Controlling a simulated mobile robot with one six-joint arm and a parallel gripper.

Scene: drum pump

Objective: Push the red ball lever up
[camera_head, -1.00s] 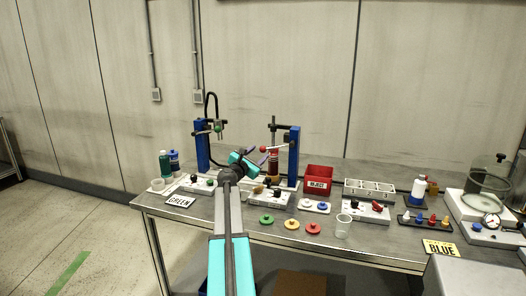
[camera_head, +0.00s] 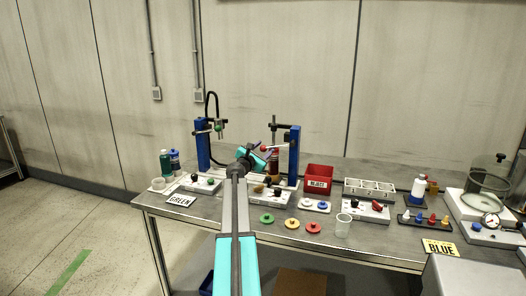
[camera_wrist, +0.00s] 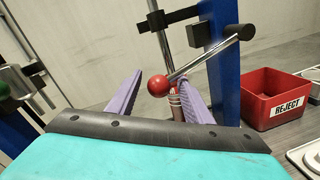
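The red ball (camera_wrist: 158,86) sits on the lower left end of a shiny lever rod (camera_wrist: 208,54), which slopes up to the right to a black knob beside the blue post (camera_wrist: 226,75). In the head view the red ball (camera_head: 263,149) shows small at the right pump stand (camera_head: 294,152). My gripper (camera_wrist: 160,76) is open, with its two purple fingers apart. The ball appears between them in the wrist view; contact and exact depth cannot be told. In the head view my gripper (camera_head: 274,146) is at the right stand, partly hiding it.
A red REJECT bin (camera_head: 318,178) stands right of the stand. A second blue stand with a green ball (camera_head: 218,127) is at the left. Small control boxes, coloured discs and a clear cup (camera_head: 343,225) occupy the table front. A dark red cylinder (camera_wrist: 176,105) is behind the ball.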

